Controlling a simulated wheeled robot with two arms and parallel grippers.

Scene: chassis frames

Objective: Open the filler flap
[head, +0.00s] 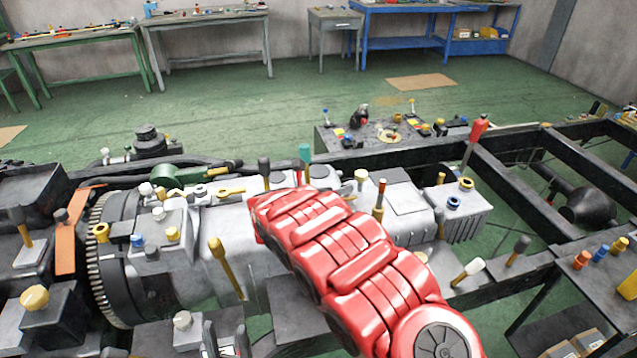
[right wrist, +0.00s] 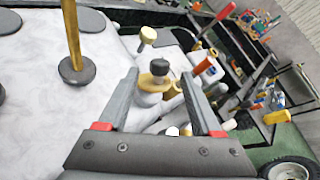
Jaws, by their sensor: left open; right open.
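I cannot clearly pick out the filler flap in either view. In the right wrist view, a small fitting with a dark knob on a gold collar (right wrist: 158,80) stands on the pale housing (right wrist: 45,110). My right gripper (right wrist: 160,92) is open, its two grey fingers on either side of that fitting in the picture; contact is not clear. In the head view, my red right arm crosses the grey gearbox housing (head: 408,195) and hides its middle and the right gripper. My left gripper (head: 226,338) is at the bottom edge, partly cut off, open and empty.
Several levers and knobs stand up around the housing, including a yellow lever (head: 225,265) and a red-handled lever (head: 475,140). A large toothed ring (head: 98,265) is at the left. Black chassis rails (head: 515,195) run at the right. Workbenches (head: 205,22) stand far behind.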

